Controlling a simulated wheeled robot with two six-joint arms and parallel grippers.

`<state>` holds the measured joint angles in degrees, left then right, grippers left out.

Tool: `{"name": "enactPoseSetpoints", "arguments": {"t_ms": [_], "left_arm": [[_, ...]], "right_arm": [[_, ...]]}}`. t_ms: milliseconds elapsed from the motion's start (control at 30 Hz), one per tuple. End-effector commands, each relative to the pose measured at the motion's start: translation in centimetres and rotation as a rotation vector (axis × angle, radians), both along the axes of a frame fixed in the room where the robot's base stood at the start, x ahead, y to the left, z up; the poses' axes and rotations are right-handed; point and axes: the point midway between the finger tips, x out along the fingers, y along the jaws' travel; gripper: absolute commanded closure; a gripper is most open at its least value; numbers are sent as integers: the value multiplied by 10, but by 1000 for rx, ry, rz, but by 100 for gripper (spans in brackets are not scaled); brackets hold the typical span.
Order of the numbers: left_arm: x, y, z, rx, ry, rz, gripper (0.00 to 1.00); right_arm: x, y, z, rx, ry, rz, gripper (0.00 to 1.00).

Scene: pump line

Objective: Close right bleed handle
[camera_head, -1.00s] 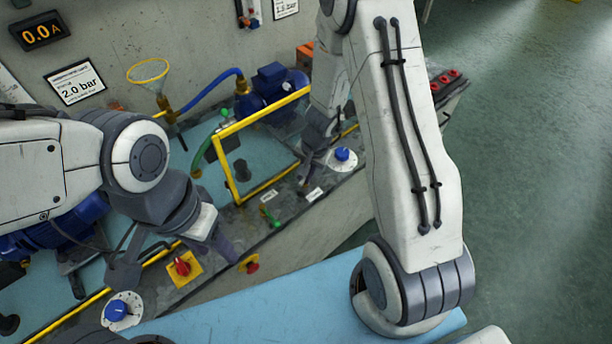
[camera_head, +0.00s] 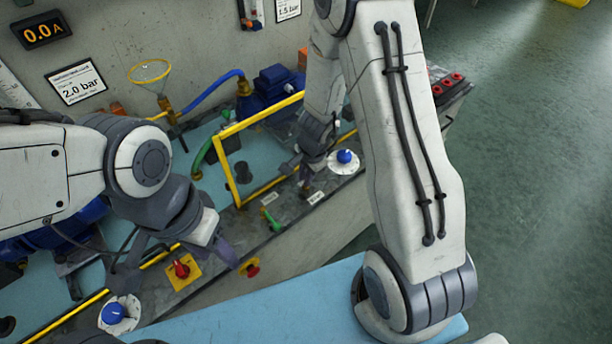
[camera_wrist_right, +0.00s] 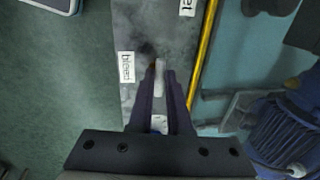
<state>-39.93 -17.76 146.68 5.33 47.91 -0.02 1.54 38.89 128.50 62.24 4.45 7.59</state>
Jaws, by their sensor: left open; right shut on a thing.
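My right gripper (camera_head: 297,173) reaches down to the right part of the bench ledge in the head view. In the right wrist view its dark fingers (camera_wrist_right: 160,85) are closed on a pale, slim handle, the right bleed handle (camera_wrist_right: 160,76). A label reading "bleed" (camera_wrist_right: 126,67) lies just left of it. The handle's pivot is mostly hidden by the fingers, and its exact angle is hard to tell. My left gripper (camera_head: 178,262) is open and empty, above the ledge around a red knob on a yellow plate (camera_head: 183,267).
A green handle (camera_head: 272,221) stands on the ledge left of the right gripper. A blue knob (camera_head: 344,156) is close on its right, and another blue knob (camera_head: 113,314) is at lower left. A yellow frame (camera_head: 228,170) rises behind the ledge. A red button (camera_head: 252,268) is on the front.

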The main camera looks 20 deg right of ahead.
Motion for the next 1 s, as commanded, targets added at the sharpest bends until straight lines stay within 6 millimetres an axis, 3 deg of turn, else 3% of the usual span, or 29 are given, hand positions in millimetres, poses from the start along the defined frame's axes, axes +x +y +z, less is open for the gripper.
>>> {"name": "enactPoseSetpoints", "arguments": {"t_ms": [233, 267, 300, 333, 667, 767, 1000], "left_arm": [[0, 0, 0, 0, 0, 0, 50], [0, 0, 0, 0, 0, 0, 50], [0, 0, 0, 0, 0, 0, 50], [0, 0, 0, 0, 0, 0, 50], [0, 0, 2, 0, 0, 0, 50], [0, 0, 10, 0, 0, 0, 50], [0, 0, 44, 0, 0, 0, 50]], "right_arm": [[1, 0, 1, 0, -1, -2, 100], [1, 0, 1, 0, -1, -2, 72], [1, 0, 1, 0, -1, -2, 57], [1, 0, 1, 0, -1, -1, 54], [0, 0, 3, 0, -1, 0, 54], [-1, -1, 12, 0, -1, 1, 54], [-9, -4, 57, 0, -2, 1, 54]]}}
